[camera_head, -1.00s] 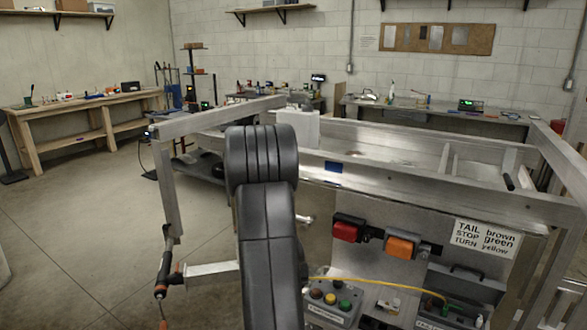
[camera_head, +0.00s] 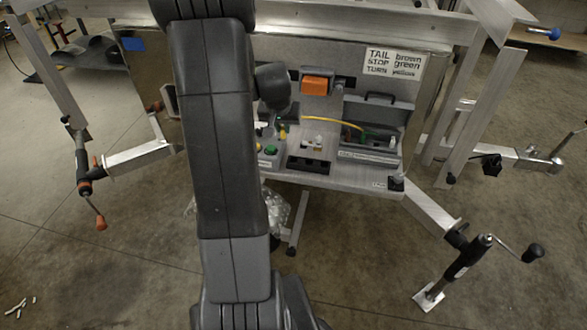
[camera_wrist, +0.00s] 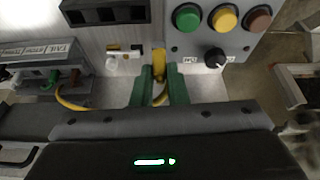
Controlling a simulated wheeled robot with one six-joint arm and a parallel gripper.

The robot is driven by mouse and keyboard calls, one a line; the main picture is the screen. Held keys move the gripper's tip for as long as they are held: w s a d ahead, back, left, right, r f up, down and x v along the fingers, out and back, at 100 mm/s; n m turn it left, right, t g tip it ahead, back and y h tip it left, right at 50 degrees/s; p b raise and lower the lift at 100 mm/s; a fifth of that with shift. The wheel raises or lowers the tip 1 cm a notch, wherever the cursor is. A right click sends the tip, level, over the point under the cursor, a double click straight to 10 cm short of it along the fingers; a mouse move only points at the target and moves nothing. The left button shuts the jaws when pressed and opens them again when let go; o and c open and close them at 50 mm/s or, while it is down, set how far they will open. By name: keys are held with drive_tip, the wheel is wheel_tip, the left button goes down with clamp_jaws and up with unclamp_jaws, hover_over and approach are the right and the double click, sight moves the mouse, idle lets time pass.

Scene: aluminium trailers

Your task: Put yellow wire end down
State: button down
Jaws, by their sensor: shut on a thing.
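In the wrist view my gripper (camera_wrist: 160,78) has its two green fingers shut on the yellow wire end (camera_wrist: 159,62), an upright yellow plug. The gripper is in front of the button box, just below its left edge. The yellow wire (camera_wrist: 72,104) loops left from the fingers to the grey terminal case (camera_wrist: 52,82); part of it is hidden behind the gripper. In the head view the wire (camera_head: 332,120) arches from beside my arm to the open case (camera_head: 377,125). My gripper is mostly hidden there by my arm.
The button box (camera_wrist: 205,45) has green, yellow and brown buttons and a black knob. A black slotted block (camera_wrist: 106,10) and small white and yellow parts (camera_wrist: 113,60) lie left of it. An orange lamp (camera_head: 317,86) and a wire-colour label (camera_head: 393,62) are on the panel behind.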

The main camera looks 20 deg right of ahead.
drive_tip(key=shift+m, duration=0.4)
drive_tip(key=shift+s+d+f+b, duration=0.25)
drive_tip(key=shift+d+f, duration=0.2)
drive_tip(key=shift+f, duration=1.15)
drive_tip(key=shift+s+d+f+b, duration=0.2)
drive_tip(key=shift+d+f+b, duration=0.15)
drive_tip(key=shift+f, duration=1.2)
drive_tip(key=shift+s+d+f+b, duration=0.25)
drive_tip(key=shift+d+f, duration=0.25)
drive_tip(key=shift+f, duration=1.1)
drive_tip(key=shift+f, duration=0.15)
drive_tip(key=c, duration=1.4)
unclamp_jaws()
drive_tip(key=shift+c, duration=0.2)
